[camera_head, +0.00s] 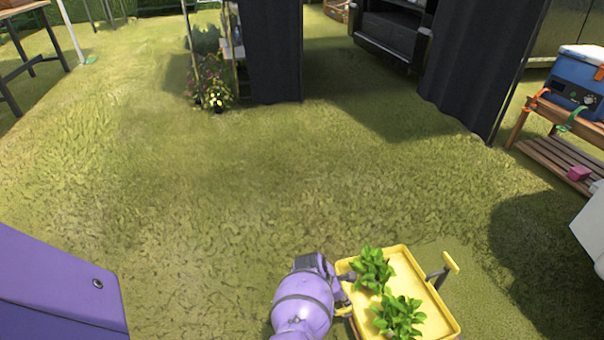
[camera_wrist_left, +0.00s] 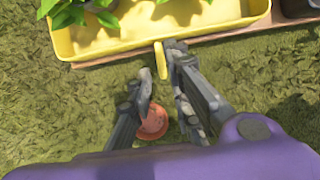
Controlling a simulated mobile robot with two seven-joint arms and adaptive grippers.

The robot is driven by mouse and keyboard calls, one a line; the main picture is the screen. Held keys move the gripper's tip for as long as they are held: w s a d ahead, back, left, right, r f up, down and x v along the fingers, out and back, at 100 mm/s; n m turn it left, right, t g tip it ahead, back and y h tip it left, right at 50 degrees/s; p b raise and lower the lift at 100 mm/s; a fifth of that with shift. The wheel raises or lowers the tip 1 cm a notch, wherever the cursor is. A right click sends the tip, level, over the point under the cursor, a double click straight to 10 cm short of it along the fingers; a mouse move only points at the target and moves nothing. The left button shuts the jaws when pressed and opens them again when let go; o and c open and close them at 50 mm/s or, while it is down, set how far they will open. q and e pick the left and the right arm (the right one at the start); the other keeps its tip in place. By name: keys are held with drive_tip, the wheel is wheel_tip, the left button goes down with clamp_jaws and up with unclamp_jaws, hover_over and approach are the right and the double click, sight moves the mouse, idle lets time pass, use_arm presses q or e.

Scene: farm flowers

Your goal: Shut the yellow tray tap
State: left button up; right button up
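The yellow tray (camera_head: 408,252) is at the lower right of the head view, holding leafy green plants. Its near wall also shows at the top of the left wrist view (camera_wrist_left: 110,46). A small yellow tap lever (camera_wrist_left: 161,60) sticks out from the tray's wall. My left gripper (camera_wrist_left: 160,62) is partly open beside the tray, with the lever between its fingertips. The lever is close to the right finger, and I cannot tell whether they touch. In the head view my left gripper (camera_head: 343,290) is at the tray's left side, partly hidden by its wrist. My right gripper is not in view.
A yellow handle (camera_head: 450,262) on a grey stem stands at the tray's right side. A reddish round object (camera_wrist_left: 153,124) lies below my left fingers. A wooden bench (camera_head: 560,150) with a blue box (camera_head: 577,80) stands at right. Open grass lies ahead.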

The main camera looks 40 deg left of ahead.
sight(345, 308)
use_arm(q)
drive_tip(key=b+x, duration=0.3)
drive_tip(key=x, duration=0.3)
drive_tip(key=shift+w, duration=0.1)
drive_tip(key=shift+w+d+f+b, duration=0.15)
drive_tip(key=shift+f+b, duration=0.05)
drive_tip(key=shift+b, duration=0.15)
drive_tip(key=shift+w+f, duration=0.1)
clamp_jaws()
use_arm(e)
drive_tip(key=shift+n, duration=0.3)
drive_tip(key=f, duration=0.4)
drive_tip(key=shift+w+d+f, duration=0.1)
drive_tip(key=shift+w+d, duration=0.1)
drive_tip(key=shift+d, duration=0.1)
